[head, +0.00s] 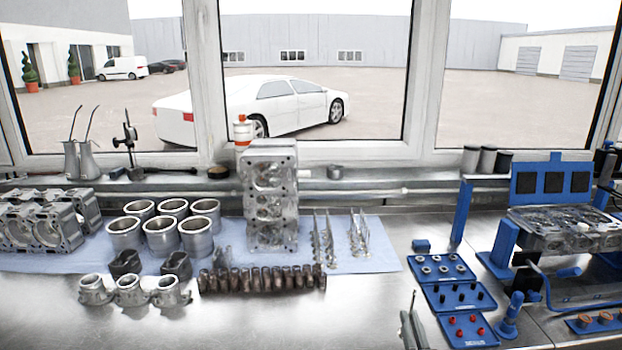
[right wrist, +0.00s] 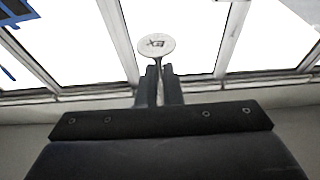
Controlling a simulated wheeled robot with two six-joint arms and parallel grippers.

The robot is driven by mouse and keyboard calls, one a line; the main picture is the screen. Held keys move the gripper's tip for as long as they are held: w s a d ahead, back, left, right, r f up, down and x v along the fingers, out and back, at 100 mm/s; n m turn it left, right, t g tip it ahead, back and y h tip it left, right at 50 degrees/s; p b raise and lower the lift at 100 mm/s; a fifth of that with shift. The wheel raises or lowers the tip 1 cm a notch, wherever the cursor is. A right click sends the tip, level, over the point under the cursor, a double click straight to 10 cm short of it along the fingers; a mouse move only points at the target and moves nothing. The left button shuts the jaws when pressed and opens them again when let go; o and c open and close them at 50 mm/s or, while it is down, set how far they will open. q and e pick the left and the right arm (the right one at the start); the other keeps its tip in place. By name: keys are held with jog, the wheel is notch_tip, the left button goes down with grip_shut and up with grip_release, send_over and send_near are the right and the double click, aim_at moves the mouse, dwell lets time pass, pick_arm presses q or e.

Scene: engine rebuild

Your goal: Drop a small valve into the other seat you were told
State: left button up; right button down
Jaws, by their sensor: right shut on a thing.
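My right gripper (right wrist: 160,76) is shut on a small valve (right wrist: 157,44). In the right wrist view the valve's round pale head faces the camera just beyond the fingertips, with dark lettering that looks like "EX". Its stem goes down between the fingers. In the head view the right gripper (head: 412,325) is small at the bottom edge, over the bench left of the blue trays. A cylinder head (head: 565,232) lies in a blue fixture at the far right, well apart from the gripper; its seats cannot be made out. My left gripper is not in view.
Blue trays (head: 445,268) with small parts stand right of the gripper. Blue posts (head: 461,212) rise near the fixture. More valves (head: 359,238) stand on a blue cloth (head: 385,262) beside an upright engine part (head: 268,200). The bare metal bench at the bottom middle is free.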

jog(key=shift+w+a+r, duration=0.1)
jog(key=shift+a+r, duration=0.05)
jog(key=shift+r, duration=0.15)
